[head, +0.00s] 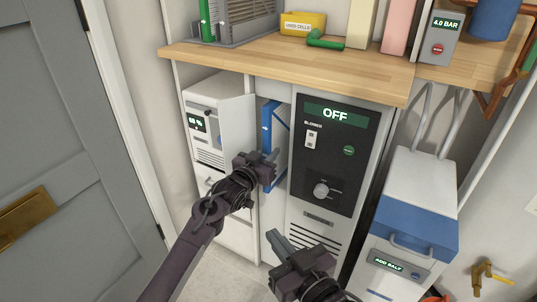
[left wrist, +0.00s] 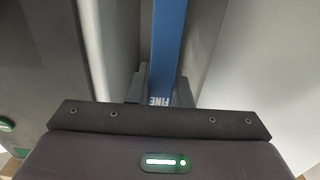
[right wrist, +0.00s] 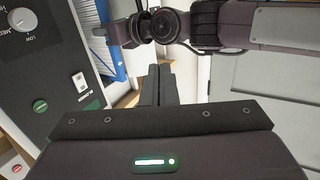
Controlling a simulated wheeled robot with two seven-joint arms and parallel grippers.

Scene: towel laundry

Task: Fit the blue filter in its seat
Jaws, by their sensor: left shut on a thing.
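The blue filter (head: 281,135) stands upright, edge-on, in the tall narrow gap between the white unit at left and the blower cabinet. My left gripper (head: 271,158) is at its front edge, shut on it. In the left wrist view the filter (left wrist: 168,45) runs between the two fingers, with part of the word FINE showing. How deep it sits in the gap is hidden. My right gripper (head: 281,240) is in front of the lower blower cabinet, empty. Its fingers look closed together in the right wrist view (right wrist: 153,85).
The blower panel (head: 336,160) reads OFF. A wooden counter (head: 250,52) lies above, bearing a yellow used-cells box (head: 303,23) and a green pipe piece (head: 325,40). A blue-and-white salt unit (head: 415,220) stands at right. Bare floor shows at lower left.

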